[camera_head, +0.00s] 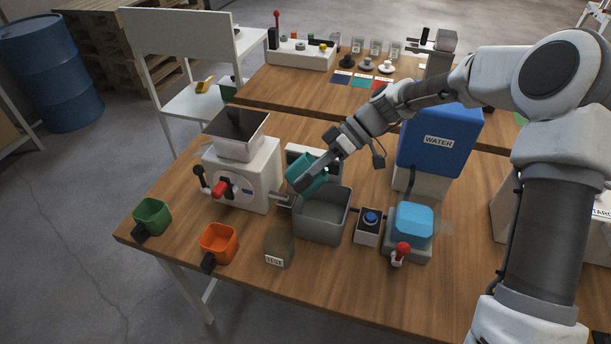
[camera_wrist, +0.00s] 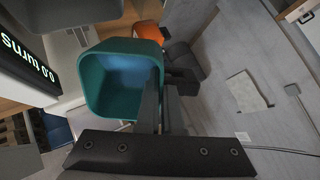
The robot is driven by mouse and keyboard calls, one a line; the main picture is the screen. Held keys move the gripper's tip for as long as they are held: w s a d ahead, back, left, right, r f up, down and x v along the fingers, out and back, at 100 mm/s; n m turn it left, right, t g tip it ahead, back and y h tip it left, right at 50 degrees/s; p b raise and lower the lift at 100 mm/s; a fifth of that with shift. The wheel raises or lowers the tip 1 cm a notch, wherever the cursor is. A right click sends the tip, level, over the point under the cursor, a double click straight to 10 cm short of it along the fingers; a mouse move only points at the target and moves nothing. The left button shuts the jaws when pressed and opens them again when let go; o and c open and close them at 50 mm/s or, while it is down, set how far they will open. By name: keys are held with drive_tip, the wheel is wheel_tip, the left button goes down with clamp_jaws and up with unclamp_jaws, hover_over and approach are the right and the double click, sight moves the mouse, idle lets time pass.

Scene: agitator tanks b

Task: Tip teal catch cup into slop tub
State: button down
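The teal catch cup (camera_head: 303,176) is in the air at the back left rim of the grey open tub (camera_head: 320,218), which I take as the slop tub. The cup looks tilted in the head view. My gripper (camera_head: 308,180) is at the cup's side, its fingers partly hidden there. In the wrist view, the dark fingers (camera_wrist: 162,108) are close together at the side of the teal cup (camera_wrist: 88,95) and appear shut on its handle, which they hide. The cup's inside looks bluish; I cannot tell whether it holds liquid.
A white machine with a hopper (camera_head: 240,170) stands left of the tub. A button box (camera_head: 369,226) and a blue-topped device (camera_head: 412,222) stand to its right. Green (camera_head: 152,216) and orange (camera_head: 219,242) cups and a TEST container (camera_head: 279,247) line the front. A blue WATER tank (camera_head: 440,140) stands behind.

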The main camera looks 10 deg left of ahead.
drive_tip(key=shift+f, duration=0.1)
drive_tip(key=shift+w+d+g+y+b, duration=0.1)
drive_tip(key=shift+w+g+y+b, duration=0.05)
drive_tip(key=shift+g+y+b, duration=0.2)
drive_tip(key=shift+w+d+g+y, duration=0.15)
drive_tip(key=shift+g+y, duration=0.1)
drive_tip(key=shift+y, duration=0.2)
drive_tip(key=shift+r+b, duration=0.2)
drive_tip(key=shift+b, duration=0.1)
drive_tip(key=shift+d+f+y+b, duration=0.1)
drive_tip(key=shift+f+y+b, duration=0.05)
drive_tip(key=shift+y+b, duration=0.2)
drive_tip(key=shift+w+d+g+y, duration=0.1)
drive_tip(key=shift+g+y, duration=0.15)
drive_tip(key=shift+g, duration=0.15)
drive_tip(key=shift+w+d+g+y+b, duration=0.1)
drive_tip(key=shift+d+g+y+b, duration=0.15)
drive_tip(key=shift+y+b, duration=0.25)
